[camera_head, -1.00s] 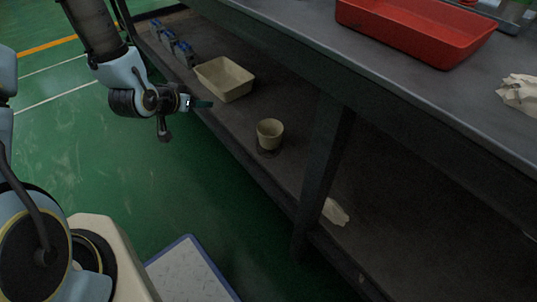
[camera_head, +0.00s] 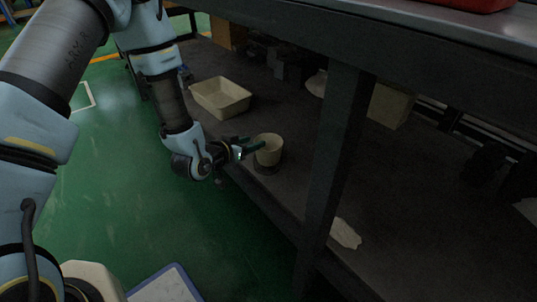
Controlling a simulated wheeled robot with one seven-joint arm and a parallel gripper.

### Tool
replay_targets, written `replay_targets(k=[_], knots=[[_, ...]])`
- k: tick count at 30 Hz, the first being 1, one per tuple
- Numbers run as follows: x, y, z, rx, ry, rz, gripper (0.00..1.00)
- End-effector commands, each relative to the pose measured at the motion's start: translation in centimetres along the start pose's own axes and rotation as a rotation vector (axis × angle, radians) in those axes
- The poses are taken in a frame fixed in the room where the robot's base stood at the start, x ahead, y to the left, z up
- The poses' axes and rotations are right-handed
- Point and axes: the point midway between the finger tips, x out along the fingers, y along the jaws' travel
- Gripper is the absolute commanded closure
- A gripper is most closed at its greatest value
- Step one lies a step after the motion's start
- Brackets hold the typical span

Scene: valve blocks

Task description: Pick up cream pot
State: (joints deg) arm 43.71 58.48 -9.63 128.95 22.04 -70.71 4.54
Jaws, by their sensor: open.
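The cream pot (camera_head: 270,152) stands upright on the dark lower shelf (camera_head: 272,193) of the workbench, close to the shelf's front edge. A dark round shape lies under its base. My gripper (camera_head: 256,146) is open, with its dark green fingers pointing right at the pot's upper left side. One finger overlaps the pot in the picture. I cannot tell whether the fingers touch the pot or are around it.
A cream tray (camera_head: 222,110) sits further back on the shelf. A dark table leg (camera_head: 338,150) stands right of the pot. A crumpled pale cloth (camera_head: 345,233) lies beyond the leg. The tabletop (camera_head: 400,20) overhangs the shelf, and a red tray (camera_head: 470,3) is on it.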

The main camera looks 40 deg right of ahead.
Motion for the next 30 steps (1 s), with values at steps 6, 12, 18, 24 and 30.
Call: replay_targets(k=[6, 12, 18, 24, 30], knots=[[3.3, -0.2, 0.2, 0.001, 0.003, 0.001, 0.45], [4.8, -0.3, 0.0, 0.001, 0.001, 0.000, 0.45], [4.8, -0.3, 0.0, 0.000, 0.000, 0.000, 0.45], [4.8, -0.3, 0.0, 0.000, 0.000, 0.000, 0.67], [4.8, -0.3, 0.0, 0.000, 0.000, 0.000, 0.89]])
